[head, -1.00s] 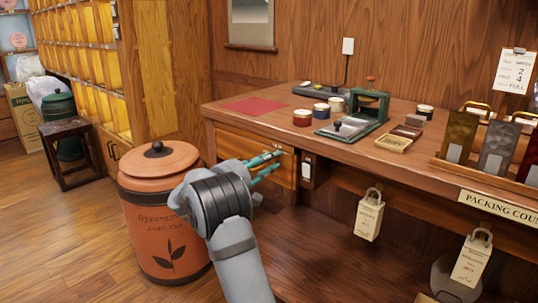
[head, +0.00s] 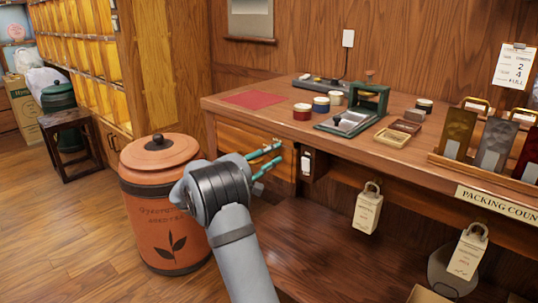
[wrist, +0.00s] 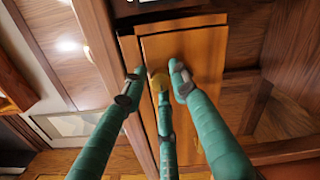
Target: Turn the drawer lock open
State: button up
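The wooden drawer front (head: 232,142) is under the counter's left end, and my gripper (head: 268,160) is in front of its right part. In the wrist view the drawer front (wrist: 200,60) looks shut. A small round brass piece, seemingly the lock (wrist: 158,82), shows at the drawer's edge. My gripper (wrist: 155,84) has three green fingers spread around the brass piece, two at the sides and one below. The fingertips are apart and the gripper is open. I cannot tell whether any finger touches the brass piece. The lock is hidden behind my fingers in the head view.
An orange lidded canister (head: 158,215) stands close to the left of my arm. The counter (head: 270,118) holds a red mat (head: 253,100), several tins and a green press (head: 368,100). A white switch (head: 306,163) is right of the drawer.

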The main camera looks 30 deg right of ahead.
jog(key=o, duration=0.4)
jog(key=shift+s+d, duration=0.1)
jog(key=shift+d, duration=0.05)
jog(key=shift+a, duration=0.35)
jog(key=v, duration=1.1)
jog(key=shift+s+a, duration=0.15)
jog(key=shift+a, duration=0.1)
jog(key=x, duration=1.2)
jog(key=shift+a, duration=0.1)
